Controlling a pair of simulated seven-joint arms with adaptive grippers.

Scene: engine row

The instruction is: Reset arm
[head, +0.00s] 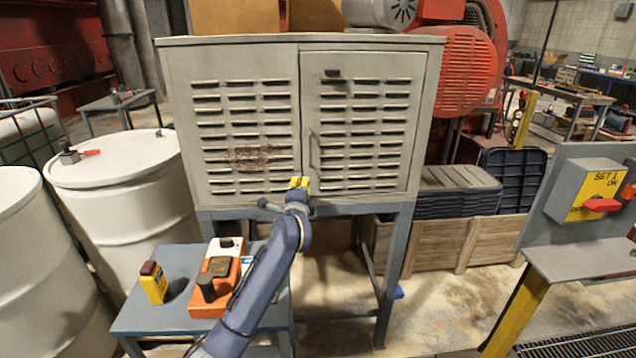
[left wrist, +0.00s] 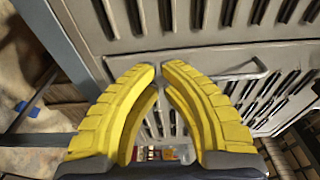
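My left gripper (head: 299,183), with yellow ribbed fingers, is raised in front of the lower middle of a grey louvred cabinet (head: 243,80). It is by the lower end of the right door's handle (head: 311,150). In the left wrist view, the two fingertips (left wrist: 159,72) almost meet, and I see nothing held between them. The handle (left wrist: 240,73) shows there just right of the fingertips; I cannot tell if they touch it. The cabinet's right door (head: 362,125) looks closed. My right gripper is in neither view.
A small blue-grey table (head: 150,312) below left holds an orange device (head: 216,285) and a yellow device (head: 153,282). White drums (head: 120,185) stand left. A panel with a yellow switch box (head: 588,190) and red handle is at right. Wooden crates (head: 440,240) stand behind.

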